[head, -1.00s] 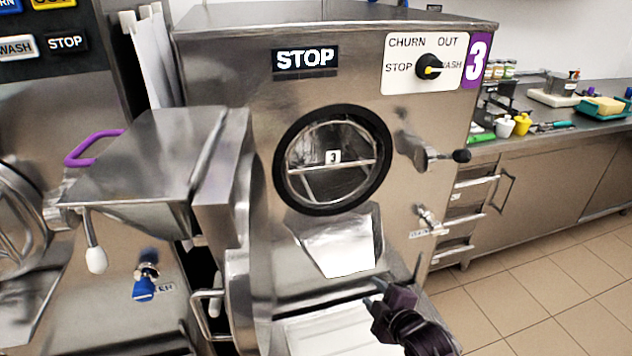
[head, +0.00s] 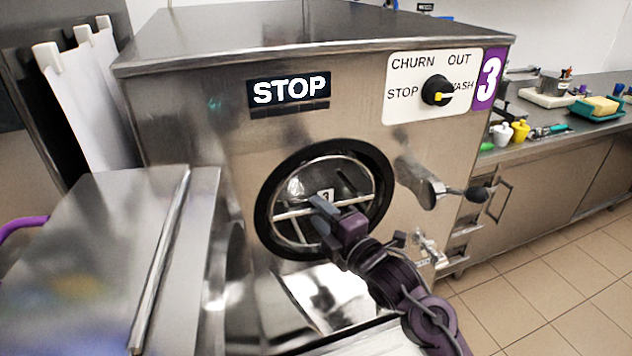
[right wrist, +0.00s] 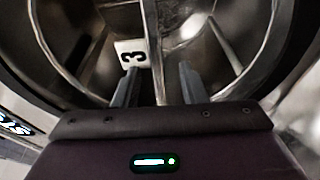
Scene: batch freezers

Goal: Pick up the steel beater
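The steel beater (head: 291,213) sits inside the round, black-rimmed opening of freezer 3, with its crossbar across the opening. A white tag marked 3 (head: 326,194) shows on it. In the right wrist view the beater's bright bars (right wrist: 232,52) and the tag (right wrist: 132,53) fill the opening. My right gripper (head: 320,208) is in front of the opening, overlapping the crossbar. In the right wrist view its two fingers (right wrist: 157,88) are apart, pointing at the beater's middle. My left gripper is not in view.
The black rim (head: 264,218) surrounds the beater. The swung-open door and hopper (head: 110,255) stand at left. A chute (head: 320,290) lies below. The floor at right is clear.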

